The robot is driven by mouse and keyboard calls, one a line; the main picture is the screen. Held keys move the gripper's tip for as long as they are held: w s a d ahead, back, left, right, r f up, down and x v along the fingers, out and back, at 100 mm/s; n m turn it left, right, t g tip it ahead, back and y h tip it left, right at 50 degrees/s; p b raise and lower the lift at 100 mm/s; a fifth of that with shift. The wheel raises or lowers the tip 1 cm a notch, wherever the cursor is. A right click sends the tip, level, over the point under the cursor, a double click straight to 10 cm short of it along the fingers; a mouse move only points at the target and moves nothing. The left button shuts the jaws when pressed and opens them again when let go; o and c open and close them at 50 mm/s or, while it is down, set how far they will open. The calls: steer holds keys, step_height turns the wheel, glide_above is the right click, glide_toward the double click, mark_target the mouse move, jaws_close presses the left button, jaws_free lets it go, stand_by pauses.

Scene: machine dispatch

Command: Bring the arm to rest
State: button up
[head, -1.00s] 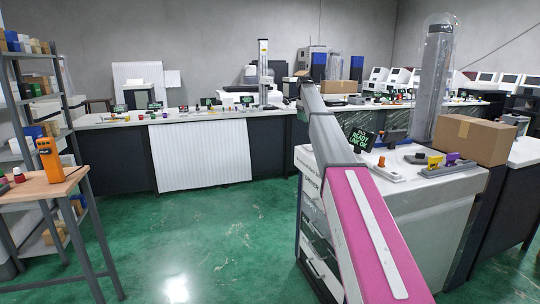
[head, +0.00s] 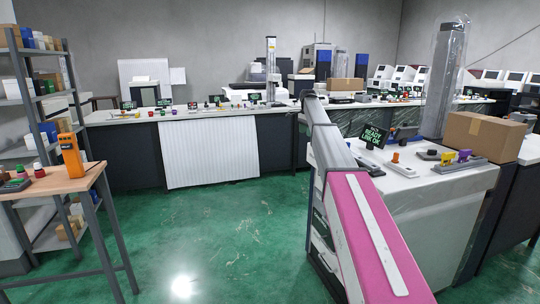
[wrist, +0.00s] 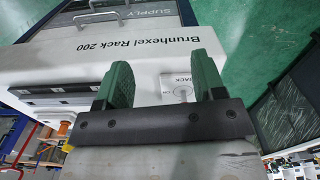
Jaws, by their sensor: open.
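My arm (head: 362,225), with a pink link and grey segments, reaches forward from the lower right of the head view. Its far end is near the left edge of the white-topped machine bench. In the wrist view my gripper (wrist: 160,86) shows two green fingers standing wide apart with nothing between them. Beyond the fingers is a white surface (wrist: 180,50) printed "Brunhexel Rack 200". I cannot tell whether the fingers touch it. The gripper is not clearly visible in the head view.
A cardboard box (head: 482,137) and a small screen reading "READY LINE OK" (head: 374,137) stand on the right bench. A wooden table (head: 58,182) with an orange device (head: 71,155) is at left. The green floor (head: 200,235) between is clear. A long counter (head: 215,114) runs behind.

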steer(key=s+f+n, duration=0.6)
steer(key=s+f, duration=1.6)
steer(key=f, duration=0.2)
steer(key=s+f+n, duration=0.2)
steer(key=s+f, duration=0.2)
steer(key=s, duration=0.6)
steer(key=s+f+n, duration=0.2)
steer(key=s+f, duration=0.3)
steer(key=s, duration=0.5)
steer(key=s+f+n, duration=0.3)
steer(key=s+f, duration=0.2)
steer(key=s, duration=0.6)
steer(key=shift+f, duration=0.2)
steer(key=shift+s, duration=0.1)
